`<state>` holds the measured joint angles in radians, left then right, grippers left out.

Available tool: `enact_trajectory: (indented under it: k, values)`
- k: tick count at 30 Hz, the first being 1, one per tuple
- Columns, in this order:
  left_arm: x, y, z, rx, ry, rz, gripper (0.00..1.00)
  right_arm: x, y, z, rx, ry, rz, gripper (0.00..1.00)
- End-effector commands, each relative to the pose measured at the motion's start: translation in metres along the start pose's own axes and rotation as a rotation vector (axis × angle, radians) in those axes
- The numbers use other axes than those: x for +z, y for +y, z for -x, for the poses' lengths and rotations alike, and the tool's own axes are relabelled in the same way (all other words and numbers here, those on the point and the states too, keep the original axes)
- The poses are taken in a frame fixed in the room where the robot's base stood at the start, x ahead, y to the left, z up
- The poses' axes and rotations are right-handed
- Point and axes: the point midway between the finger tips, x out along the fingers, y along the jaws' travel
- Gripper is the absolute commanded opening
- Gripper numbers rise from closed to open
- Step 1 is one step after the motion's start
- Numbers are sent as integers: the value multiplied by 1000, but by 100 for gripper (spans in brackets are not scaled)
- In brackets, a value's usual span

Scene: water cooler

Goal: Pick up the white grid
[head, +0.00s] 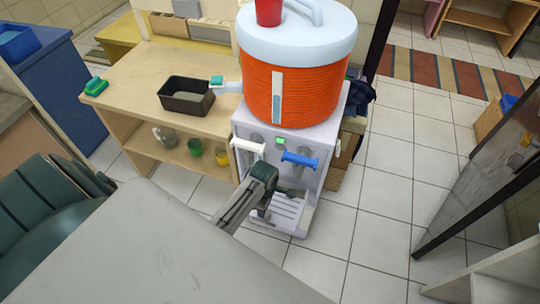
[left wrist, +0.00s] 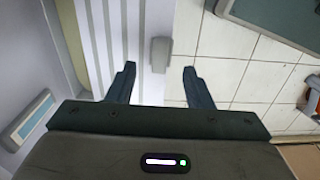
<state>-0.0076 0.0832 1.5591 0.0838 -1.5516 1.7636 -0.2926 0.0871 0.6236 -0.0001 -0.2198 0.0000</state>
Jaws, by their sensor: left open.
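The white grid (head: 289,214) is a slatted tray low at the front of the water cooler (head: 315,150). In the left wrist view the grid (left wrist: 108,45) shows its slats at the upper left. A small light grey tab (left wrist: 160,54) stands at its right edge. My left gripper (left wrist: 160,70) is open and empty, and the tab appears between its fingertips, with no visible contact. In the head view my left gripper (head: 262,208) is in front of the cooler and hides part of the grid's left side. My right gripper is not in view.
An orange drum (head: 292,92) with a white lid and a red cup (head: 268,12) tops the cooler. White (head: 248,146) and blue (head: 300,159) tap levers are above the grid. A wooden shelf (head: 130,80) adjoins at left. Tiled floor (head: 385,205) is clear at right.

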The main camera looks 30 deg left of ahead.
Motion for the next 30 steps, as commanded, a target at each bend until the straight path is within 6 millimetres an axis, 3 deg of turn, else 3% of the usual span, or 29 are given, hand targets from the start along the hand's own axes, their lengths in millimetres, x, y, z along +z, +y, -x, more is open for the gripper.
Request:
enact_trajectory:
  k: [12, 22, 29, 30]
  values:
    - [-4, 0, -47, -1, 0, -1, 46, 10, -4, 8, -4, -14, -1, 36]
    - [-4, 0, -54, 0, 0, -2, 46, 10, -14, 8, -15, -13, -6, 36]
    - [-5, 0, -54, 0, 1, -2, 1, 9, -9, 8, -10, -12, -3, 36]
    - [-5, 0, -54, 0, 1, -2, 0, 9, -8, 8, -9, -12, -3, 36]
